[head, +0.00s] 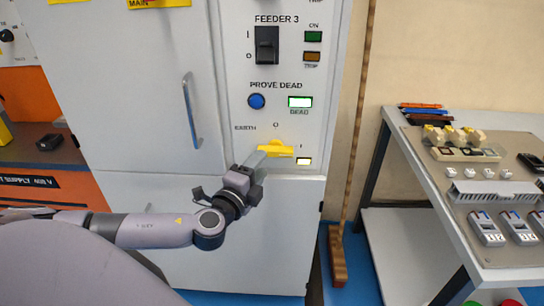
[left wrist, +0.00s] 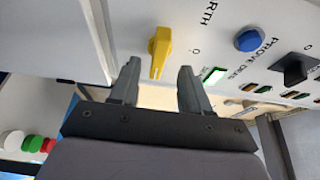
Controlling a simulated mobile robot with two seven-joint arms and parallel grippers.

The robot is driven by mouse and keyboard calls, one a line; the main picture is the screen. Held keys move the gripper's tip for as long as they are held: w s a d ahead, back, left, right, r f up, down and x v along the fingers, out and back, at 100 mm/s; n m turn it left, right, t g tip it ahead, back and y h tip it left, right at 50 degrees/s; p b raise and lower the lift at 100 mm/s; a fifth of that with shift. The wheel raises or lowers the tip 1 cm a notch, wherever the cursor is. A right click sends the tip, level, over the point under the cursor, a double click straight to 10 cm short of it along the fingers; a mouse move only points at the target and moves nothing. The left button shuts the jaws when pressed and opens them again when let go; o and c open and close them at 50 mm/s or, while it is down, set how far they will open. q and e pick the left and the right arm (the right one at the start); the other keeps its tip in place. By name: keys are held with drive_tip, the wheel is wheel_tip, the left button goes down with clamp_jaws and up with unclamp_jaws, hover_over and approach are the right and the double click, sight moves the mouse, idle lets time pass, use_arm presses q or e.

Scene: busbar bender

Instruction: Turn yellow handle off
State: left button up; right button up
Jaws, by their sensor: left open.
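The yellow handle (head: 277,148) sits on the white panel below the O mark, and its long end points right toward the I mark in the head view. It also shows in the left wrist view (left wrist: 160,47), just beyond the fingertips. My left gripper (head: 258,156) is at the handle's left end in the head view. In the left wrist view its two fingers (left wrist: 157,68) are apart, with the handle lined up between their tips. I cannot tell whether they touch it. My right gripper is not in view.
A blue button (head: 257,101) and a lit DEAD lamp (head: 300,102) are above the handle, with a black FEEDER 3 switch (head: 267,45) higher. A lit lamp (head: 304,161) is below the I mark. A wooden pole (head: 352,150) and a loaded table (head: 415,160) stand right.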

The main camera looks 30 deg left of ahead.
sight(275, 150)
use_arm(q)
drive_tip(key=shift+w+a, duration=0.2)
drive_tip(key=shift+w, duration=1)
drive_tip(key=shift+w+a, duration=0.15)
drive_tip(key=shift+w, duration=1.05)
clamp_jaws()
